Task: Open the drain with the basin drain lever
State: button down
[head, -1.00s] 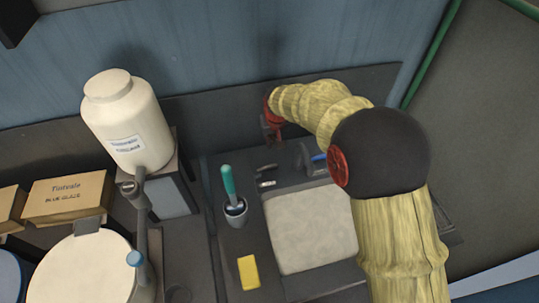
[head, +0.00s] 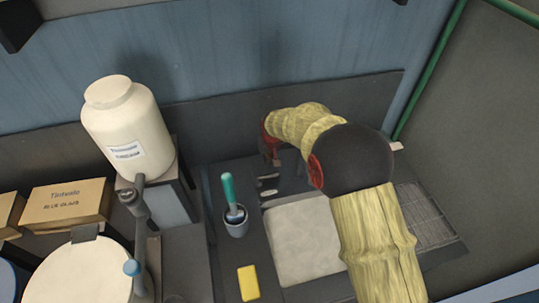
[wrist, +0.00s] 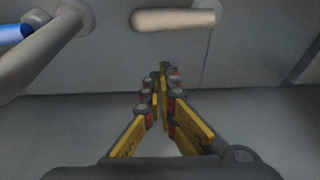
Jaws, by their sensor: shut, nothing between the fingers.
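My gripper (wrist: 164,70) is shut and empty in the wrist view, its yellow-sided fingers together. A beige rounded handle (wrist: 174,20), perhaps the basin drain lever, lies across the top of that view, just beyond the fingertips and apart from them in the picture. At its upper left is a blue-ended handle (wrist: 14,34) beside a grey metal fitting (wrist: 68,18). In the head view the basin (head: 297,245) has a pale floor, partly behind my arm. A small pale handle end (head: 396,146) shows right of my dark joint. The drain itself is not clearly visible.
A cup (head: 236,222) with a teal-handled tool and a yellow sponge (head: 248,282) sit left of the basin. A grate (head: 425,218) lies to its right. A white jar (head: 128,130) stands at left. The back wall is close behind my gripper.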

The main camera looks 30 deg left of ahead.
aim_at(267, 179)
jog(key=x, duration=0.2)
jog(key=shift+w+f, duration=0.1)
jog(key=shift+f, duration=0.25)
jog(key=shift+s+d+r+b, duration=0.2)
jog(key=shift+s+d+r, duration=0.05)
jog(key=shift+s+d, duration=0.25)
jog(key=shift+s+d+r+b, duration=0.2)
jog(key=shift+s+d+r, duration=0.15)
jog(key=shift+s, duration=0.25)
jog(key=shift+s+d, duration=0.4)
jog(key=shift+s, duration=0.1)
